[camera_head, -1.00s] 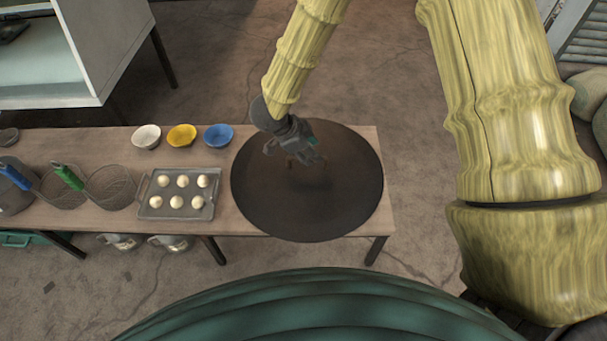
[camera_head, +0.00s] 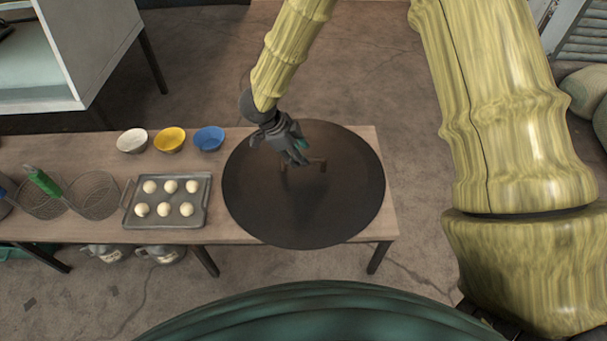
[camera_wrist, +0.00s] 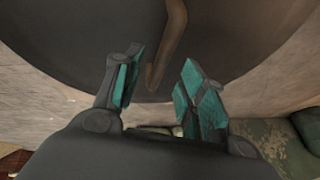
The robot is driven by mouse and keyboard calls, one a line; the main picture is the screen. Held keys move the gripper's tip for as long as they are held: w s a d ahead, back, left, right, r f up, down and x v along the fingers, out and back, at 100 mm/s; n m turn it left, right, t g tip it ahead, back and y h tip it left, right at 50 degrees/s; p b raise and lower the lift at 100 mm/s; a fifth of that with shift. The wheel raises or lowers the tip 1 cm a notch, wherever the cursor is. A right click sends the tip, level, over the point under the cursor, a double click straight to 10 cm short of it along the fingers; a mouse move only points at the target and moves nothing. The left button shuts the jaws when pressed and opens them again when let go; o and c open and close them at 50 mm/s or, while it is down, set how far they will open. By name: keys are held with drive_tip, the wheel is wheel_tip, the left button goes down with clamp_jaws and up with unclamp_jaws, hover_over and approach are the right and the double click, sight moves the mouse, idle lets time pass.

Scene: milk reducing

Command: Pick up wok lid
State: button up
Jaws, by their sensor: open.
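The wok lid (camera_head: 320,215) is a large dark round disc lying on the right end of the wooden table. A brown handle (camera_head: 318,164) stands near its middle. In the wrist view, my gripper (camera_wrist: 155,85) is open with teal finger pads apart. The handle (camera_wrist: 165,45) shows beyond and partly between the fingertips, and the lid (camera_wrist: 85,40) fills the upper part. I cannot tell whether a finger touches the handle.
Left of the lid, a tray (camera_head: 184,220) holds several pale dough balls. White (camera_head: 132,141), yellow (camera_head: 170,140) and blue (camera_head: 209,138) bowls stand behind it. Wire strainers (camera_head: 94,196) lie farther left. A white cabinet (camera_head: 95,50) stands at the back left.

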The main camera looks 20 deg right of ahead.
drive_tip(key=shift+b+x, duration=1.5)
drive_tip(key=shift+x, duration=1.05)
drive_tip(key=shift+a, duration=0.1)
drive_tip(key=shift+c, duration=0.2)
clamp_jaws()
